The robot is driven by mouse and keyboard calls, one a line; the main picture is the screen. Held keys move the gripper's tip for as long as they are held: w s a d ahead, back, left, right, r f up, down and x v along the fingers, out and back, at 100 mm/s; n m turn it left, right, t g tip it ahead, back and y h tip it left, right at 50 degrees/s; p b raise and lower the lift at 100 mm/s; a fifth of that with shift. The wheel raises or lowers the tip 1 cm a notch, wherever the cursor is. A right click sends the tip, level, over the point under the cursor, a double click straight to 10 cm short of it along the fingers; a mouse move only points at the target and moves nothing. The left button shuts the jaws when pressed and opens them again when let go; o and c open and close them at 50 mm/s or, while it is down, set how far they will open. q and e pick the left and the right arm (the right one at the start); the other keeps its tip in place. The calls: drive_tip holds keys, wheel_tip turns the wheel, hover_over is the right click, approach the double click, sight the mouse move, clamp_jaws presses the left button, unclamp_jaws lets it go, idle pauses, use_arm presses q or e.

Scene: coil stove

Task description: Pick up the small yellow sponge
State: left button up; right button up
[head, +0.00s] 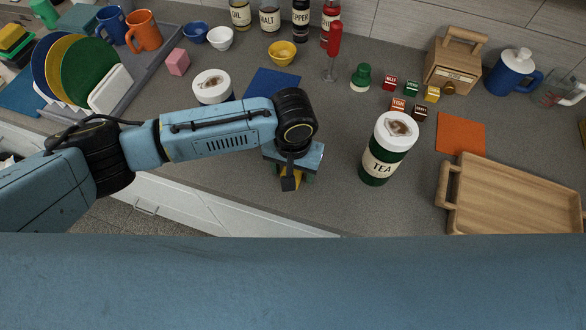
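A small yellow piece with a green edge, which looks like the small yellow sponge (298,181), is at the front of the grey counter. It is mostly hidden under my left gripper (290,178). The gripper points down over it, with one dark finger in front of it. I cannot tell whether the fingers are apart or closed on it, or whether it touches the counter. My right gripper is not in view.
A green TEA canister (384,160) stands right of the gripper, and a white-lidded canister (212,84) stands behind my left arm. A wooden tray (510,195) lies at right. A dish rack with plates (90,72) is at left.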

use_arm(q)
drive_tip(key=c, duration=1.1)
drive_tip(key=shift+o, duration=0.2)
wheel_tip(320, 180, up, 10)
